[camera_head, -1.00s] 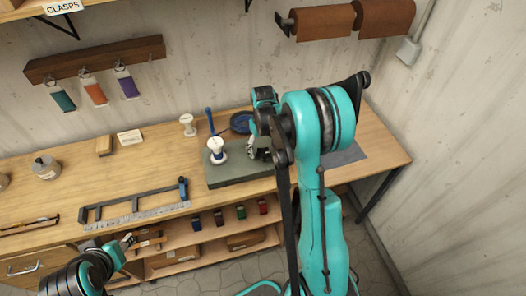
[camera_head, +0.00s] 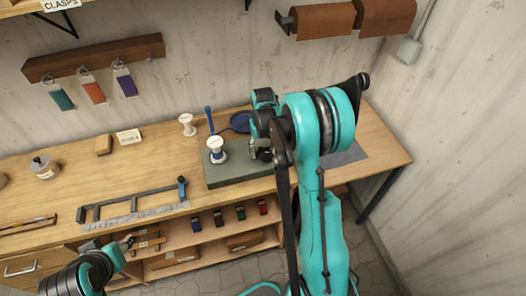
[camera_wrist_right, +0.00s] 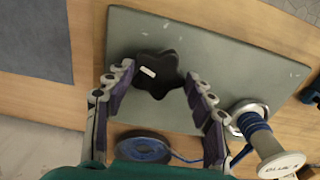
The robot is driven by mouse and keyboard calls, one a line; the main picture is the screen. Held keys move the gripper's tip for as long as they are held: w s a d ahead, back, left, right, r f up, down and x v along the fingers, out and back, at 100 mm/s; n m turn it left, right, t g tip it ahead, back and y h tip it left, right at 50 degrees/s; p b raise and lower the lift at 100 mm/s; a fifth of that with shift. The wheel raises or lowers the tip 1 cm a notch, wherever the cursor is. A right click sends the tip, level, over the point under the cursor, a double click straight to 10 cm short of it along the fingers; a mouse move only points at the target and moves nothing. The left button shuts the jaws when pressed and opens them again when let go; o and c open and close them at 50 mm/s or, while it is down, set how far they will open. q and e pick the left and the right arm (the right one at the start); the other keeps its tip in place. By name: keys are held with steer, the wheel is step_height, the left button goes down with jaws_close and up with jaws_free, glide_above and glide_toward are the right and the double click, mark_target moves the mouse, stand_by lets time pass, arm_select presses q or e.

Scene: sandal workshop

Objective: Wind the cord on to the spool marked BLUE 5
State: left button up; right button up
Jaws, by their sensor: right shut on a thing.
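The spool marked BLUE (camera_wrist_right: 287,163) has blue cord around its core; the rest of its label is cut off. In the head view the white-topped spool (camera_head: 216,146) stands upright on the green-grey board (camera_head: 232,181). A blue cord coil (camera_wrist_right: 143,149) lies beside the board, and a strand runs from it towards the spool. It also shows in the head view (camera_head: 240,122). My right gripper (camera_wrist_right: 159,74) is shut on a black star knob (camera_wrist_right: 160,83) with a white mark, beside the spool. My left gripper (camera_head: 129,242) is low at the left; its jaws are too small to read.
Another white spool (camera_head: 187,124) and an upright blue-handled tool (camera_head: 209,118) stand behind the board. A dark frame tool (camera_head: 135,201) lies left on the bench. A shelf below holds several small coloured items. Bare bench lies left of the board.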

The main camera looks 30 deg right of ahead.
mark_target(263, 152)
steer(key=shift+m, duration=0.9)
steer(key=o, duration=1.1)
steer(key=shift+o, duration=0.2)
step_height(263, 152, up, 12)
